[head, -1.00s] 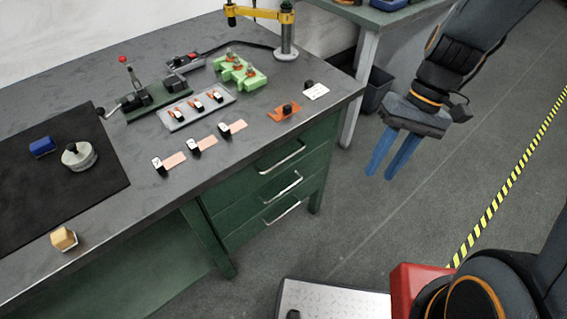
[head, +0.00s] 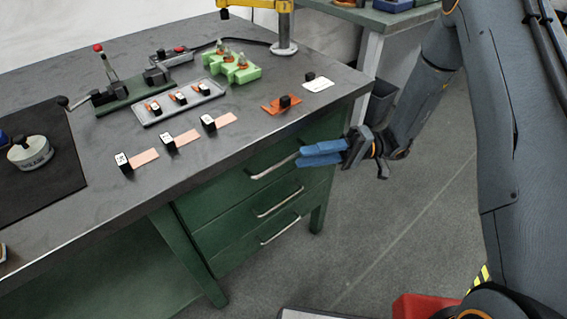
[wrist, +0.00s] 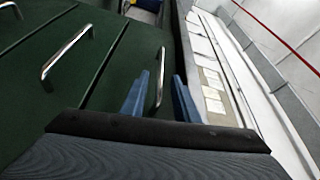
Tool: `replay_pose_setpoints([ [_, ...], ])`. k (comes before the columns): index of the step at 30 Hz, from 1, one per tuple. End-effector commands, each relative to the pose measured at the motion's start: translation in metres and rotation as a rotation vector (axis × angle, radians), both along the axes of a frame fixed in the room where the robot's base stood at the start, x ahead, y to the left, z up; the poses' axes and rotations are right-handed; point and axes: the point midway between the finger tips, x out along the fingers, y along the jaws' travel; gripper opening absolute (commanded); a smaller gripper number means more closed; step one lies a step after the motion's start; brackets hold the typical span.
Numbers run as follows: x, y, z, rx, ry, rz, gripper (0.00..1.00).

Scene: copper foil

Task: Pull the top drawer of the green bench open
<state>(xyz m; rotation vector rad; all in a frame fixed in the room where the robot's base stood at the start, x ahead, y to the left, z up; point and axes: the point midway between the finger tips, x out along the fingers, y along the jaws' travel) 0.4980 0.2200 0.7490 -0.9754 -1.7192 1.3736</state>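The green bench (head: 150,195) has a stack of three drawers under its dark top. The top drawer (head: 232,189) looks shut, flush with those below. Its metal bar handle (head: 275,166) also shows in the wrist view (wrist: 160,82). My gripper (head: 300,157) has blue fingers pointing left at the right end of this handle. In the wrist view my gripper (wrist: 162,75) is open, its fingers apart with the handle seen between them, nearer the left finger. I cannot tell whether they touch it or how deep the handle sits between them.
The middle drawer handle (head: 278,202) and bottom drawer handle (head: 280,230) lie below. An orange pad with a black knob (head: 283,103) and a white card (head: 318,83) lie on the benchtop above. A dark bin (head: 378,105) stands behind.

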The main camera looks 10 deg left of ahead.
Motion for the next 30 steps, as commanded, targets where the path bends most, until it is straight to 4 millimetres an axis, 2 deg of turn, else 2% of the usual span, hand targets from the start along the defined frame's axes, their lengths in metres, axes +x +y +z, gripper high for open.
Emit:
replay_pose_setpoints([
  [13,-0.03,0.055,0.006,-0.002,0.002,0.004,0.28],
  [18,-0.034,0.063,0.006,-0.003,0.0,0.003,0.28],
  [25,-0.034,0.063,0.006,-0.003,0.0,0.003,0.28],
  [26,-0.034,0.063,0.006,-0.003,0.0,0.003,0.26],
  [30,-0.034,0.063,0.006,-0.003,0.001,0.003,0.03],
])
